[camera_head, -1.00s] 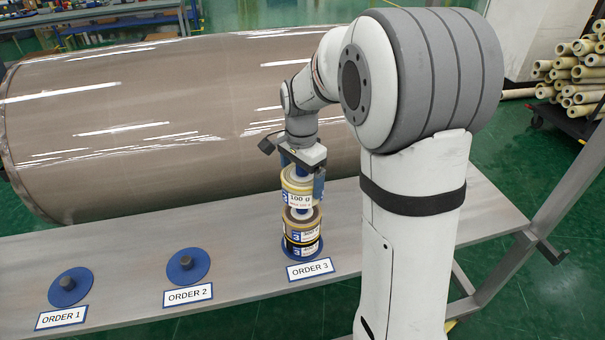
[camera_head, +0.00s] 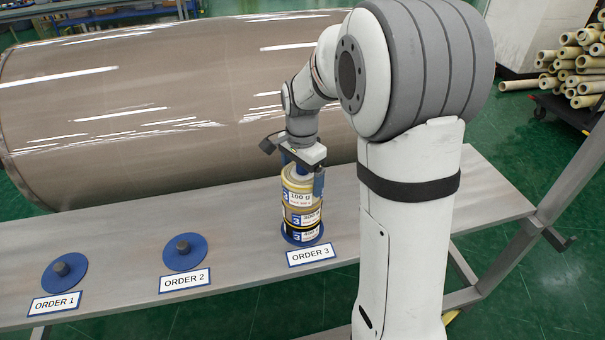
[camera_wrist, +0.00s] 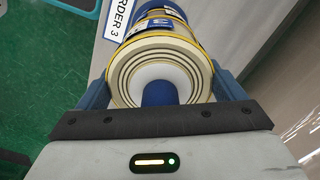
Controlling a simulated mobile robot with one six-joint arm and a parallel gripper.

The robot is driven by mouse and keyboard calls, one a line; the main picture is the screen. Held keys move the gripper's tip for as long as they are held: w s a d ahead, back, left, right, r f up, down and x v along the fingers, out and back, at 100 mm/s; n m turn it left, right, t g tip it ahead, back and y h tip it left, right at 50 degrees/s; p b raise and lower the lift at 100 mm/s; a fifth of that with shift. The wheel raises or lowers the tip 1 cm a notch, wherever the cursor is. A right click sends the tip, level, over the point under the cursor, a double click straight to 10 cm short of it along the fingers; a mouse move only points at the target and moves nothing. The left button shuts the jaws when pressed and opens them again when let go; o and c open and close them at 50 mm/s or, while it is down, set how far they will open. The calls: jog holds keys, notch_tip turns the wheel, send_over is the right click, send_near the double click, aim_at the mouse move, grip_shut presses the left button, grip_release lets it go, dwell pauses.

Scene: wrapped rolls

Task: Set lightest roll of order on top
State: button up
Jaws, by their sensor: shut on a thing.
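The roll labelled "100 U" (camera_head: 300,188) sits at the top of the stack on the blue Order 3 base (camera_head: 301,239). Below it are rolls with partly readable labels, a tan one (camera_head: 302,217) and a black-banded one (camera_head: 302,233). My gripper (camera_head: 302,178) is above the stack with its blue fingers shut on either side of the top roll. In the wrist view my gripper (camera_wrist: 163,92) spans the roll's end, which shows cream rings (camera_wrist: 127,82) around a white core. No clear gap shows between the top roll and the one below.
The Order 1 base (camera_head: 65,271) and Order 2 base (camera_head: 184,254) are empty, each with a short dark peg. A large wrapped roll (camera_head: 150,110) lies behind the grey table (camera_head: 110,230). A cart of tubes (camera_head: 575,70) stands at the far right.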

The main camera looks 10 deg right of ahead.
jog(key=o, duration=0.8)
jog(key=shift+c, duration=0.2)
notch_tip(320, 180, up, 8)
jog(key=shift+f, duration=0.1)
jog(key=shift+s, duration=0.1)
jog(key=s+f+n+t, duration=0.1)
jog(key=s+n+t, duration=0.1)
jog(key=s+n, duration=1)
jog(key=s, duration=0.9)
jog(key=shift+d+f+t, duration=0.2)
jog(key=shift+f+t, duration=0.1)
